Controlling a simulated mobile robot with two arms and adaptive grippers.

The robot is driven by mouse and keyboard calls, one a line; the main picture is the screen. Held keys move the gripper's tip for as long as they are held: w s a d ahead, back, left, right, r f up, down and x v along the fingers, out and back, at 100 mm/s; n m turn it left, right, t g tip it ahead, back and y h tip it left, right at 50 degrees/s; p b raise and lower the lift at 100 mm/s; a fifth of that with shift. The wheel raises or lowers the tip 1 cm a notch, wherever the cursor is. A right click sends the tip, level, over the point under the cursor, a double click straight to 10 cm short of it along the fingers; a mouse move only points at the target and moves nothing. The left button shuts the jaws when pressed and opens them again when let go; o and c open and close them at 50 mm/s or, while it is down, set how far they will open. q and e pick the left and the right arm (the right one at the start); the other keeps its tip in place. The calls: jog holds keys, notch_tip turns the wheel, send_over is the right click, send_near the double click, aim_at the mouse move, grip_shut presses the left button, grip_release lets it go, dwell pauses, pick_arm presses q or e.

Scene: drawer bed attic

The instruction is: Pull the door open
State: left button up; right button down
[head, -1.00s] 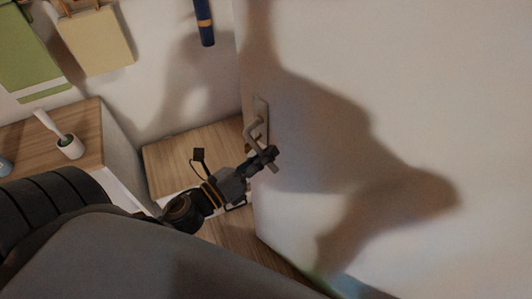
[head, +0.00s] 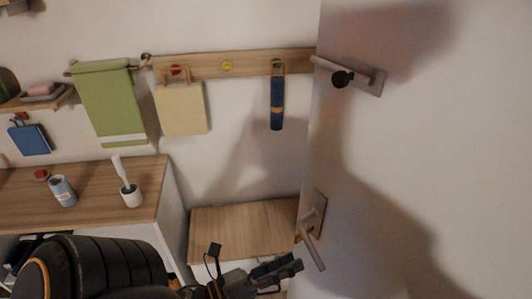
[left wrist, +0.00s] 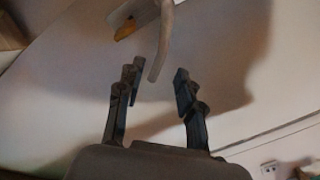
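The white door (head: 420,170) fills the right of the head view and stands ajar, its edge beside the wall. Its lever handle (head: 312,247) sits on a metal plate low on the door. My left gripper (head: 290,266) is just left of and below the handle in the head view. In the left wrist view my left gripper (left wrist: 157,75) is open, and the free end of the handle (left wrist: 164,42) shows between its fingertips without visible contact. Depth between them is hard to judge. My right gripper is not in view.
A wooden cabinet top (head: 90,185) with a brush holder (head: 131,196) and a cup (head: 62,190) is at left. A low wooden surface (head: 243,230) lies behind my gripper. A hook rail (head: 200,67) with hanging items runs along the wall.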

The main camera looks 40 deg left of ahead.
pick_arm(q)
jog(key=v, duration=0.4)
jog(key=shift+s+a, duration=0.15)
jog(key=shift+s, duration=0.25)
